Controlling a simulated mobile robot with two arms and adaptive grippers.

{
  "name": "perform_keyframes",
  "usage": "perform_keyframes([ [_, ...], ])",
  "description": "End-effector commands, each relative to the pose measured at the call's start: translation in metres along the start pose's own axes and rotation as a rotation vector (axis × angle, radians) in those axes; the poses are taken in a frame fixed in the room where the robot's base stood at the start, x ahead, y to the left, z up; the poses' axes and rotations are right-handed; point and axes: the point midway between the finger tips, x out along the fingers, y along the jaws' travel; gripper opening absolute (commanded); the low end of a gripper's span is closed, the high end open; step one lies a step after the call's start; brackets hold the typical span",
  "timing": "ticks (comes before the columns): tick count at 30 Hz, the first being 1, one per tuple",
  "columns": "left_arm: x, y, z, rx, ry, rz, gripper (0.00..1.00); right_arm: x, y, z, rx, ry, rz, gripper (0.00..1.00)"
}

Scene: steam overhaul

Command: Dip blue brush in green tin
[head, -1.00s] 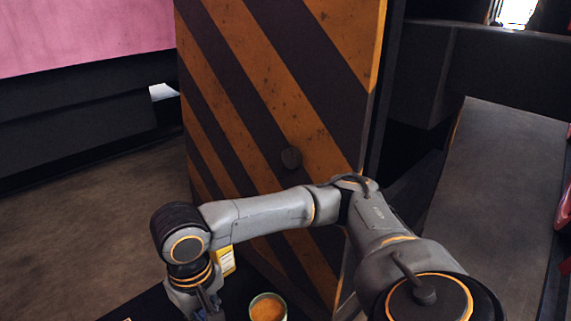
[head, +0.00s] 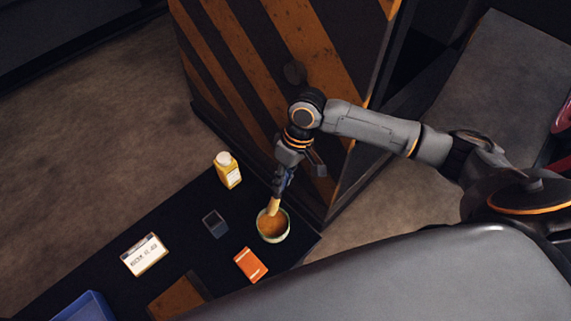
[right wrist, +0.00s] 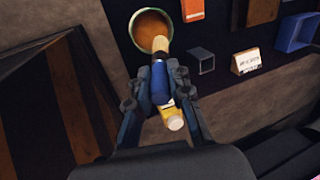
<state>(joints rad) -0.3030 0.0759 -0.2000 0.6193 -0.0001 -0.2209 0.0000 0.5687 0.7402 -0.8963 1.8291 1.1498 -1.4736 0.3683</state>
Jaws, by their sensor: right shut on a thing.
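The green tin (head: 288,235) stands on the dark bench, its pale green rim around an orange-brown filling. It also shows in the right wrist view (right wrist: 135,30). My right gripper (head: 283,182) is above the tin, pointing down, shut on the blue brush. The brush's blue handle (right wrist: 161,84) shows between the fingers in the right wrist view. Its tan bristles (head: 273,206) point down and overlap the tin's mouth in both views. I cannot tell whether the tip touches the filling. My left gripper is not in view.
On the dark bench (head: 185,222) are a yellow bottle (head: 229,172), a small dark open box (head: 215,223), an orange packet (head: 250,265), a white label card (head: 145,255), a brown board (head: 178,296) and a blue bin (head: 82,308). A striped panel (head: 270,70) rises behind.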

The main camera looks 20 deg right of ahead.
Motion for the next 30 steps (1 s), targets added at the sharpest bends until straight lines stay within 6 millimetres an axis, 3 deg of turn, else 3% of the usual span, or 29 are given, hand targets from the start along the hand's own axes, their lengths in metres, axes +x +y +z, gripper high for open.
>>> perform_keyframes([
  [1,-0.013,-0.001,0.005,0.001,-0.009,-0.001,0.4,-0.002,-0.001,0.001,-0.012,-0.005,-0.018,0.0],
  [3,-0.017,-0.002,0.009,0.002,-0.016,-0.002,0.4,0.003,0.001,0.003,-0.031,-0.008,-0.032,0.0],
  [11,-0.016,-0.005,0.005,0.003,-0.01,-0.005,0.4,0.014,0.005,0.004,-0.059,-0.009,-0.05,0.0],
  [18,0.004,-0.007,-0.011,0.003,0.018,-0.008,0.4,0.029,0.01,0.005,-0.058,-0.009,-0.048,0.0],
  [30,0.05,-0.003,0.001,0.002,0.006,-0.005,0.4,0.063,0.021,0.007,-0.059,-0.009,-0.047,0.0],
])
